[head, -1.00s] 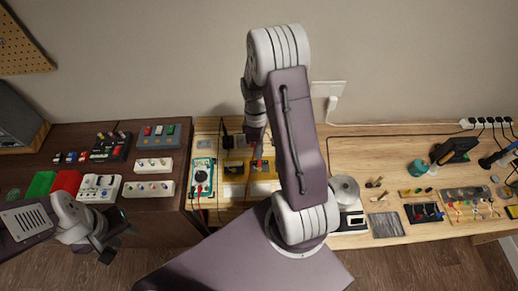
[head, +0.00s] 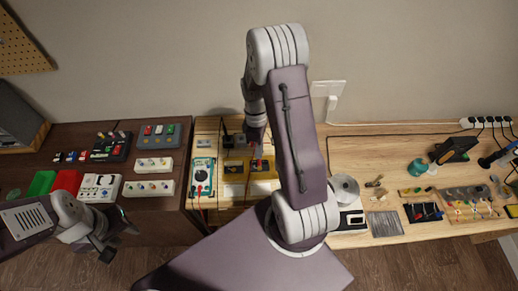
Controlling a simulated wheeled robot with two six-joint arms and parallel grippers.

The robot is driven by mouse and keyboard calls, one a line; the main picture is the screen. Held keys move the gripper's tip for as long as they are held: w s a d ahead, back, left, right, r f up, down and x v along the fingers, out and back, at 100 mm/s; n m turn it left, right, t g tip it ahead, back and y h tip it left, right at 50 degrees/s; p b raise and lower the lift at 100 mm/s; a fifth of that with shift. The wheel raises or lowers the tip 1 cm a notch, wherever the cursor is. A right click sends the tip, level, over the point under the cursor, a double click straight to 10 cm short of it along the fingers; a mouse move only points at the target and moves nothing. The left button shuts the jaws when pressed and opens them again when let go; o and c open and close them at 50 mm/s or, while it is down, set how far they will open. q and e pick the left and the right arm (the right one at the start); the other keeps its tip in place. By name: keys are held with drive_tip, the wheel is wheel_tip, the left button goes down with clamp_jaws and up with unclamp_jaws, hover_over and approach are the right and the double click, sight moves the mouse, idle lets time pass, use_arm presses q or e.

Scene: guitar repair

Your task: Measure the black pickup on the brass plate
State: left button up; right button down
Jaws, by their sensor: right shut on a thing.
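A teal multimeter (head: 202,177) lies on the light wooden bench, left of a row of small plates. Brass-yellow plates (head: 234,190) with dark pieces on them lie to its right. The dark piece (head: 258,166) near my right gripper looks like the black pickup, but it is small and partly covered. My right gripper (head: 256,151) points down over this plate, shut on a thin red probe (head: 258,157). Whether the probe tip touches the pickup cannot be told. My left gripper (head: 106,249) hangs low at the left, away from the bench; its jaw opening is unclear.
My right arm hides the bench middle. A round silver-topped device (head: 345,188) stands just right of it. Small parts, a teal roll (head: 418,167) and a power strip (head: 485,122) lie further right. Switch boxes (head: 158,134) crowd the dark table (head: 40,150) at left.

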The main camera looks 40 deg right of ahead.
drive_tip(key=shift+f+b, duration=0.3)
drive_tip(key=shift+f, duration=0.25)
idle(2.4)
idle(0.5)
drive_tip(key=p+v, duration=0.4)
drive_tip(key=s+p+v, duration=0.1)
drive_tip(key=p+v, duration=0.1)
drive_tip(key=shift+s+a+r, duration=0.1)
drive_tip(key=shift+a+r, duration=0.05)
drive_tip(key=shift+a, duration=0.05)
